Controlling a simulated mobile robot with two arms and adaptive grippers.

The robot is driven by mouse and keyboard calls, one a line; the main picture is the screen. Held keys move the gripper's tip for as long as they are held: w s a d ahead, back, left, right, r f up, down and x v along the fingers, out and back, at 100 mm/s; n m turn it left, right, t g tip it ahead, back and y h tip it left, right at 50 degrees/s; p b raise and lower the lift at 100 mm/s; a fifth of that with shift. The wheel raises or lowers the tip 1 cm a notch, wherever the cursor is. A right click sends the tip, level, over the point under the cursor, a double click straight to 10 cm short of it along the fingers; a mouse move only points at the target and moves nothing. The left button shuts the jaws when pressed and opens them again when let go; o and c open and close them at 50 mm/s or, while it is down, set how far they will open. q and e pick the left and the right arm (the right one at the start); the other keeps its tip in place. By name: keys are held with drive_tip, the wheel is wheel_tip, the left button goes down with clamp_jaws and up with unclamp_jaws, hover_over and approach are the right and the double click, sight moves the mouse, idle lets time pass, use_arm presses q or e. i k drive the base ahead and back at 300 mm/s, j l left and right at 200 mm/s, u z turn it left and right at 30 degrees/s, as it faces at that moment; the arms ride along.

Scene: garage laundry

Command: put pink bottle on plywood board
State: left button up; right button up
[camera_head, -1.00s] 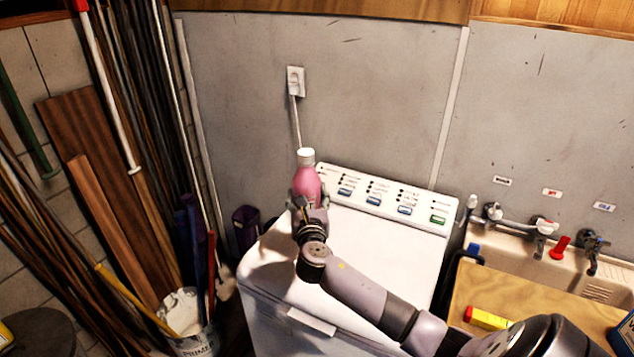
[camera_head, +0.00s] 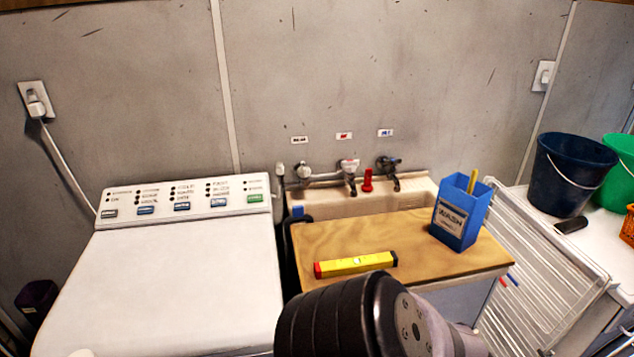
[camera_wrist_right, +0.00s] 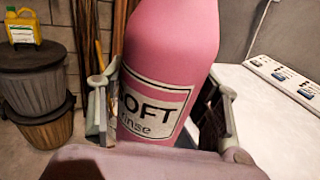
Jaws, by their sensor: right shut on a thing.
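The bottle and the gripper are outside the head view, where only part of my right arm shows at the bottom. The plywood board (camera_head: 350,238) lies across the front of the sink, right of the washing machine. My left gripper is not in view.
A yellow level (camera_head: 356,264) and a blue WASH box (camera_head: 460,212) stand on the board. The washing machine (camera_head: 185,285) has a clear white top. A drying rack (camera_head: 540,270) and dark bucket (camera_head: 570,172) are at right.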

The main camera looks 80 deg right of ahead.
sight(391, 232)
drive_tip(key=i+l+z, duration=0.45)
drive_tip(key=j+z, duration=0.1)
drive_tip(key=z, duration=1.95)
